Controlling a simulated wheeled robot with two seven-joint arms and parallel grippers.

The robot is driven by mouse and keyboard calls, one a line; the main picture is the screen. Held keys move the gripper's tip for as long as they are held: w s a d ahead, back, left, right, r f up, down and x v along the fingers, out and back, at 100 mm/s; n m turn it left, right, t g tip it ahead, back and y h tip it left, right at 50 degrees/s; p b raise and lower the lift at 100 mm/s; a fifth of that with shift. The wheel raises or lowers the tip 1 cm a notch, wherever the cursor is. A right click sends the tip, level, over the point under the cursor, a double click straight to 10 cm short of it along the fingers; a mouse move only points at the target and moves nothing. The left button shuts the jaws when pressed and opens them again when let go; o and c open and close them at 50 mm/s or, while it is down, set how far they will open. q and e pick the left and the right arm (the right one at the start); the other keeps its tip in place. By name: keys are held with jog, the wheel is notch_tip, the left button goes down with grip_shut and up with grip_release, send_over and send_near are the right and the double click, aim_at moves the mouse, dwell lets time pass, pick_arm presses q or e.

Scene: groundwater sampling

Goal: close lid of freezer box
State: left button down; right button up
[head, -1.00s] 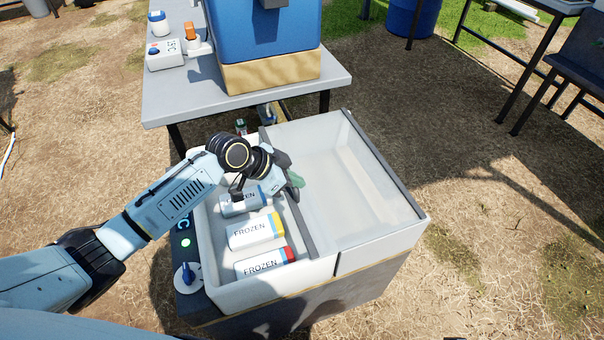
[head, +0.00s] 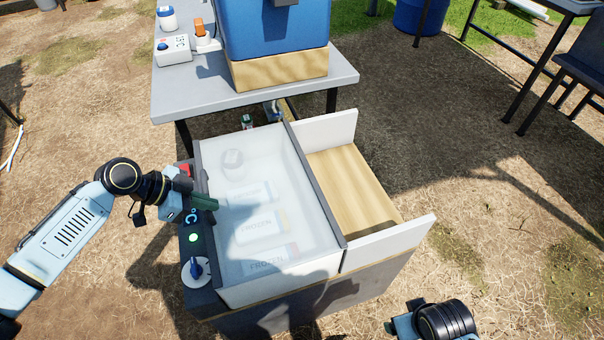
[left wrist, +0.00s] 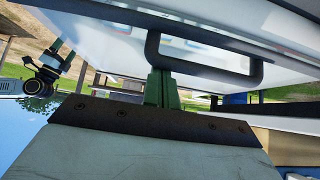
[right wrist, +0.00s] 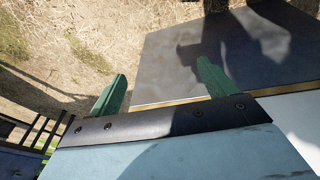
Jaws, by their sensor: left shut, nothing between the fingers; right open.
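The freezer box (head: 390,248) stands in front of the table. Its translucent sliding lid (head: 285,180) covers the left compartment, and frozen packs (head: 258,225) and a round item show faintly through it. The right compartment is uncovered and shows a bare wooden floor. My left gripper (head: 207,202) is shut and empty at the lid's left edge, above the control strip. In the left wrist view its green fingers (left wrist: 162,88) are together just beside the dark lid handle (left wrist: 205,68); I cannot tell whether they touch. My right gripper (right wrist: 160,88) is open and empty, low at the front right, outside the box.
A grey table (head: 185,95) with a blue cooler (head: 275,45) on a wooden base stands right behind the box. The control strip has a dial (head: 195,270) and a red part (head: 186,170). Open dry ground lies to the left and right.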

pick_arm(q)
jog(key=shift+s+a, duration=0.1)
jog(key=shift+a, duration=0.25)
jog(key=shift+a+f, duration=0.1)
jog(key=shift+f, duration=0.05)
